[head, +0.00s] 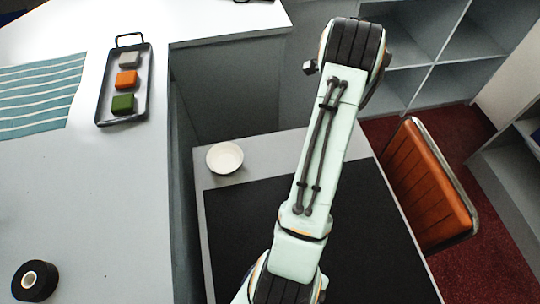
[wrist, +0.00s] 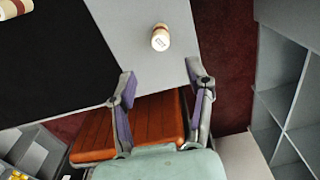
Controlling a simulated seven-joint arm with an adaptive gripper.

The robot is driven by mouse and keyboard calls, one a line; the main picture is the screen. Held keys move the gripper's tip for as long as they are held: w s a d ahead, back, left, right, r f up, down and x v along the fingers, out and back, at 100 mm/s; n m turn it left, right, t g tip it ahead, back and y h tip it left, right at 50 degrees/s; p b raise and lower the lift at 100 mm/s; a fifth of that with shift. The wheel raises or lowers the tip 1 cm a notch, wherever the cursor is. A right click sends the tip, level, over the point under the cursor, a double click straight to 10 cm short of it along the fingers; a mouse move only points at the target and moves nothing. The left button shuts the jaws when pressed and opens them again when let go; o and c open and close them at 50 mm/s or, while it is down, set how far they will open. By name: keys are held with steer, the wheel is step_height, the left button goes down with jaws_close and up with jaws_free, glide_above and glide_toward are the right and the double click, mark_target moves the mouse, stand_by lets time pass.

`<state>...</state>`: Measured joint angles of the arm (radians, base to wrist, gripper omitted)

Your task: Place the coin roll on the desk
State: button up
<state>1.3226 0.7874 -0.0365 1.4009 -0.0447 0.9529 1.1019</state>
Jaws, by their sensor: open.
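My gripper (wrist: 160,70) is open and empty, its two fingers spread above the edge of the desk. A small cream and tan cylinder with a printed label (wrist: 160,38) is on the grey border of the desk (wrist: 130,15), just beyond the fingertips in the wrist view. A tan cylinder with a dark red band (wrist: 14,8) lies on the black mat, cut off by the picture's edge. Either could be the coin roll; I cannot tell which. In the head view the desk (head: 211,180) shows, but my arm hides both cylinders and the gripper.
A black mat (head: 240,220) covers most of the desk; a white bowl (head: 225,158) stands near its corner. An orange chair (head: 425,185) is against the desk. The left counter (head: 90,200) holds a tray of colored blocks (head: 104,112), a striped cloth (head: 40,95) and black tape (head: 35,280).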

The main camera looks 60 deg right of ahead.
steer(key=w+a+r+n, duration=0.6)
steer(key=w+a, duration=0.1)
steer(key=a, duration=0.4)
steer(key=w+a+r+n, duration=0.6)
steer(key=w+a, duration=0.1)
steer(key=a, duration=0.4)
steer(key=s+a+r+n, duration=0.1)
steer(key=s+a+n, duration=0.2)
steer(key=a+n, duration=0.5)
steer(key=s+a+r+n, duration=0.1)
steer(key=s+a+n, duration=0.2)
steer(key=a, duration=0.9)
steer(key=s+a+f+n, duration=0.1)
steer(key=s+a+n, duration=0.4)
steer(key=s, duration=0.1)
steer(key=shift+f+n+y, duration=0.25)
steer(key=shift+n+y, duration=0.15)
steer(key=shift+d, duration=0.1)
